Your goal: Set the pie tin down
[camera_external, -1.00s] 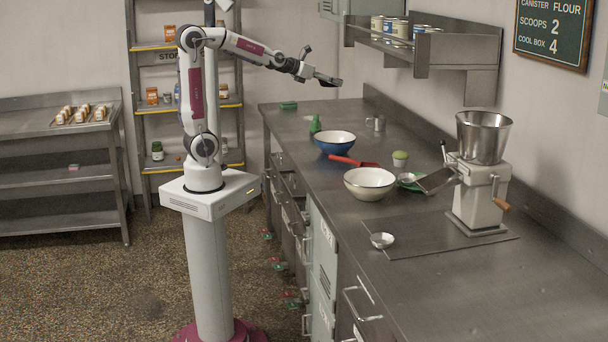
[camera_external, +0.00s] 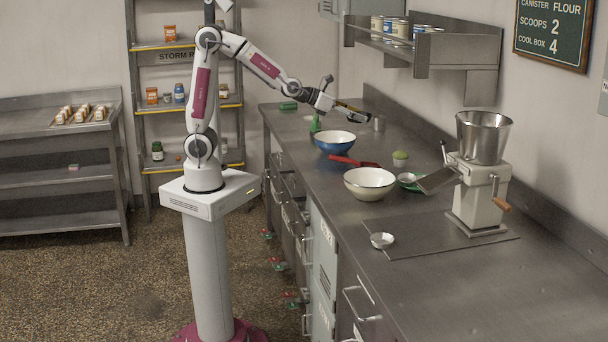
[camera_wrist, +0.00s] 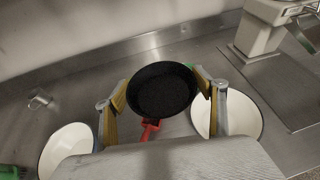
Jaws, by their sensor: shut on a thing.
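The pie tin (camera_wrist: 162,90) is round, dark and shallow. In the wrist view it sits between the two fingers of my gripper (camera_wrist: 163,100), which is shut on it. In the external view my gripper (camera_external: 348,106) is above the far part of the steel counter (camera_external: 340,225), up and right of the blue bowl (camera_external: 335,143). The tin is hard to make out there. It appears held above the counter, with a gap that I cannot judge exactly.
A mill (camera_external: 480,190) stands to the right. A wall shelf (camera_external: 425,45) hangs behind.

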